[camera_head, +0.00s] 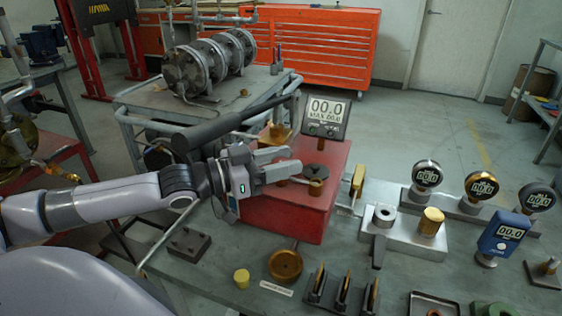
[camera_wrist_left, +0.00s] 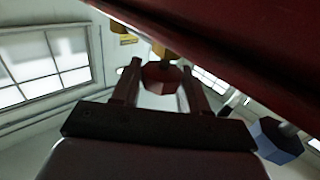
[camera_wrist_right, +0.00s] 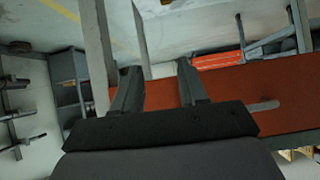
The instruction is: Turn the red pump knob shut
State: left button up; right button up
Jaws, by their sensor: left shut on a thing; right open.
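The red pump (camera_head: 292,212) is a boxy red body on the grey bench in the middle of the head view, with a dark round cap and brass fittings on top. A gauge display (camera_head: 326,116) stands behind it and reads 00.0. My left gripper (camera_head: 290,162) reaches in from the left over the pump's top. In the left wrist view its fingers close on a faceted dark red knob (camera_wrist_left: 161,75). The knob is hidden by the fingers in the head view. My right gripper (camera_wrist_right: 156,88) is open and empty in the right wrist view, and out of the head view.
Three round gauges (camera_head: 482,186) and a blue gauge (camera_head: 502,236) stand to the right. A metal block (camera_head: 405,230) with fittings is beside the pump. A brass disc (camera_head: 285,265), a yellow plug (camera_head: 241,278) and upright brass pieces (camera_head: 343,292) occupy the front of the bench.

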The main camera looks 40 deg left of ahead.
pick_arm(q)
jog(key=shift+s+d, duration=0.1)
jog(key=o, duration=1)
jog(key=shift+c, duration=0.2)
pick_arm(e)
jog(key=shift+w+a+r, duration=0.1)
pick_arm(q)
jog(key=shift+p+v, duration=0.35)
jog(key=shift+v, duration=0.85)
jog(key=shift+p+v, duration=0.75)
jog(key=shift+v, duration=0.4)
jog(key=shift+p+v, duration=0.9)
jog(key=shift+v, duration=0.3)
pick_arm(e)
jog(key=shift+s+d+r, duration=0.15)
jog(key=shift+d+r, duration=0.1)
jog(key=shift+r, duration=0.35)
jog(key=shift+s+d+r, duration=0.15)
jog(key=shift+d+r, duration=0.1)
jog(key=shift+r, duration=0.3)
jog(key=shift+f, duration=0.1)
